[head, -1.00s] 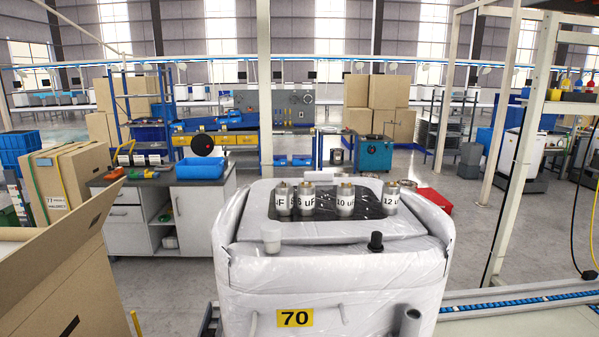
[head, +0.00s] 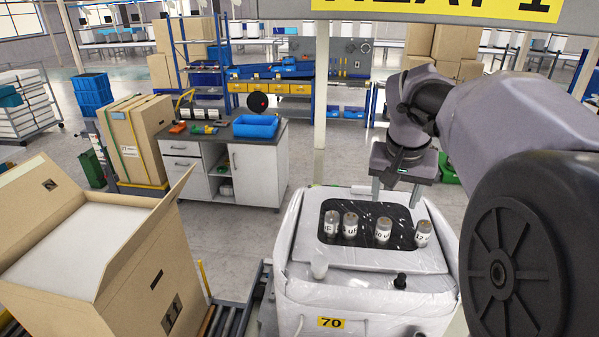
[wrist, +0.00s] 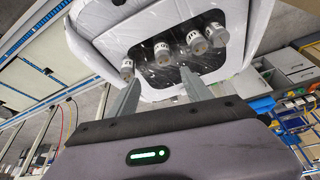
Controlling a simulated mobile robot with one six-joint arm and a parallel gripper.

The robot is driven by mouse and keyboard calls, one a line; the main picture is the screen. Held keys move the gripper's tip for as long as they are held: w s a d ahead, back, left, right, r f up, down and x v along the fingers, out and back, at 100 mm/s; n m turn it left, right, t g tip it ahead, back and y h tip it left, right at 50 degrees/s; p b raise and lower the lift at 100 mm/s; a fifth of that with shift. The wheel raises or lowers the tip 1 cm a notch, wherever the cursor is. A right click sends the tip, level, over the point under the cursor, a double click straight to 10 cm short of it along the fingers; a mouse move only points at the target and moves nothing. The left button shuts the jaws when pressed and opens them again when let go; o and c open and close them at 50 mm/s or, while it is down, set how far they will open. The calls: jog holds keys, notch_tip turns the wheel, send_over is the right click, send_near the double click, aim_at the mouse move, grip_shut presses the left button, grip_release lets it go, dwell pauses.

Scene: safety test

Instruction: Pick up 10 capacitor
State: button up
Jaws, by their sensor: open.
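Several silver cylindrical capacitors stand in a row on the dark top panel of a white-wrapped unit. The 10 uF capacitor (head: 383,231) is third from the left in the head view. The 12 uF capacitor (head: 423,234) is right of it, and two others (head: 331,224) (head: 350,226) are left of it. My gripper (head: 396,194) is open and empty, above and behind the 10 and 12 uF capacitors, touching neither. In the wrist view, the capacitor row (wrist: 163,54) lies beyond my spread fingers (wrist: 160,88); most labels there are too small to read.
The white-wrapped unit (head: 365,290) carries a white knob (head: 319,264) and a black knob (head: 400,281) in front of the capacitors. An open cardboard box (head: 140,262) stands at the left. A cabinet with a blue bin (head: 256,126) is behind. A yellow sign (head: 440,8) hangs above.

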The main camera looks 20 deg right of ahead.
aim_at(385, 221)
jog(key=x, duration=0.6)
jog(key=a+x, duration=0.1)
jog(key=x, duration=0.2)
jog(key=shift+w+d+f, duration=0.1)
jog(key=shift+f, duration=0.25)
jog(key=shift+w+d+f, duration=0.1)
jog(key=shift+w+f, duration=0.2)
jog(key=shift+f, duration=0.25)
jog(key=shift+s+r, duration=0.1)
grip_shut()
